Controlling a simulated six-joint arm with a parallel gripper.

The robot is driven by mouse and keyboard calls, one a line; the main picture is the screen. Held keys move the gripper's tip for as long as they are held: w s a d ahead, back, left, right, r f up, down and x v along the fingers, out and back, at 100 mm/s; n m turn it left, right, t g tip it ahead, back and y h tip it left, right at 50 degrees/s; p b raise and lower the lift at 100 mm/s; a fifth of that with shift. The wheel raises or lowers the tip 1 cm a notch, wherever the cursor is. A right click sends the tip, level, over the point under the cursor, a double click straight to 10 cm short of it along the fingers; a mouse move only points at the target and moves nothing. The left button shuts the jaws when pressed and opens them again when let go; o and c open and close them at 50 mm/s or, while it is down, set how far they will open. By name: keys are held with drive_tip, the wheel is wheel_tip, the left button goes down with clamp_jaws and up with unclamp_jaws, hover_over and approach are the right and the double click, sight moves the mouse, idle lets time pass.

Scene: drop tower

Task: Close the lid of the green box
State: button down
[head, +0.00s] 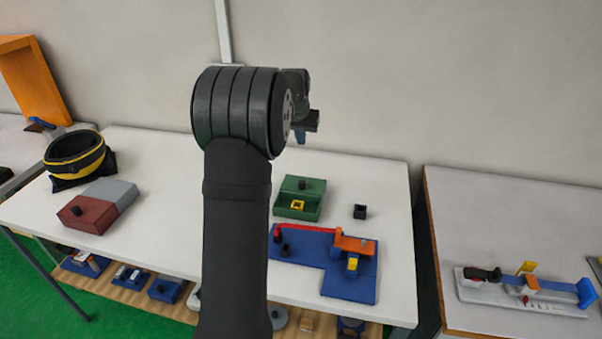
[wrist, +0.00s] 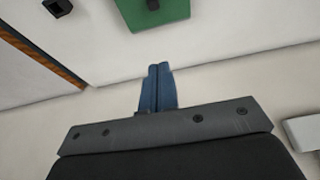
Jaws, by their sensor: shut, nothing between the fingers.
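The green box (head: 297,214) stands on the white table right of my arm in the head view. Its lid (head: 302,185) is raised at the back and has a black knob on it. A small yellow square piece (head: 297,205) shows inside the box. In the wrist view the raised green lid (wrist: 158,12) with its dark knob shows at the top edge. My gripper (head: 300,137) is above and behind the box, apart from it. Its blue fingers (wrist: 158,85) are together with nothing between them.
A black square block (head: 360,211) stands right of the box. A blue base (head: 345,285) with red and orange parts lies in front. A red and grey box (head: 90,212) and a black-yellow ring (head: 75,155) are at the left. The table between them and my arm is clear.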

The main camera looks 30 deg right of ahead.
hover_over(306, 179)
drive_tip(key=s+a, duration=0.2)
wheel_tip(306, 179, down, 7)
drive_tip(key=x, duration=1)
drive_tip(key=shift+f, duration=0.1)
drive_tip(key=shift+s+a+f, duration=0.15)
drive_tip(key=shift+a, duration=0.1)
drive_tip(key=shift+s+a, duration=0.4)
drive_tip(key=shift+s, duration=0.05)
drive_tip(key=shift+s+a, duration=0.75)
drive_tip(key=shift+a, duration=0.05)
